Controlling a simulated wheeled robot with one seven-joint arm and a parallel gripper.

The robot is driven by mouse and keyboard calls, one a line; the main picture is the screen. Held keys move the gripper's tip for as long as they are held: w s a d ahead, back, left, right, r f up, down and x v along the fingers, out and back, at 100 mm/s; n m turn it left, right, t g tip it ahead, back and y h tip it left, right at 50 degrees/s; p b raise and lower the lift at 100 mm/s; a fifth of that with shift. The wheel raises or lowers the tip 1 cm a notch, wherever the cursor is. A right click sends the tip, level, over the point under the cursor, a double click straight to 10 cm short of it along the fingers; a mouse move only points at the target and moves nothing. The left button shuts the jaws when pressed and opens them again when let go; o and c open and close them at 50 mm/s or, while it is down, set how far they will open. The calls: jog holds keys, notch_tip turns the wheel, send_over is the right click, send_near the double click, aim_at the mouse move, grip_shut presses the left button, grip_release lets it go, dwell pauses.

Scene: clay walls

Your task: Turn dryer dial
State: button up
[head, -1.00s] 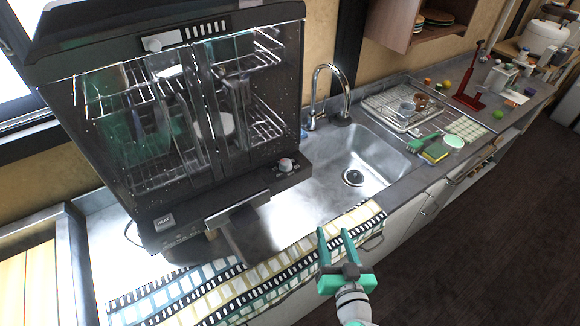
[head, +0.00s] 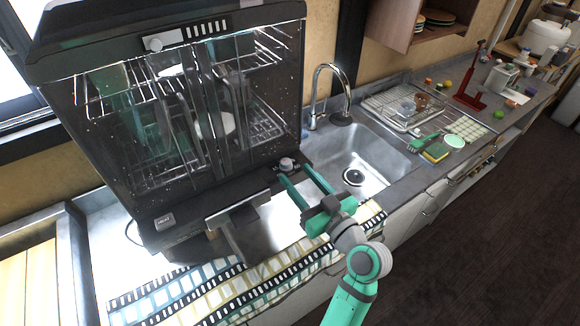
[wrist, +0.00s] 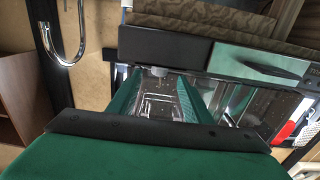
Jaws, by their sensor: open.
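The dryer (head: 100,190) is a dark box with a clear front, standing on the counter at the left of the head view with dishes and racks inside. Its round light dial (head: 286,163) sits at the right end of the lower front panel, in front of the sink side. My gripper (head: 294,174) is open and empty, its two green fingers pointing at the dial from just in front. I cannot tell whether the fingertips touch it.
A steel sink (head: 375,160) with a curved faucet (head: 332,85) lies right of the dryer. A handle (head: 238,210) juts from the dryer's lower front. A patterned towel (head: 190,292) covers the counter edge. A dish rack (head: 395,112) stands beyond the sink.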

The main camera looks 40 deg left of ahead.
aim_at(289, 166)
jog(key=shift+x, duration=2.4)
jog(key=c, duration=1)
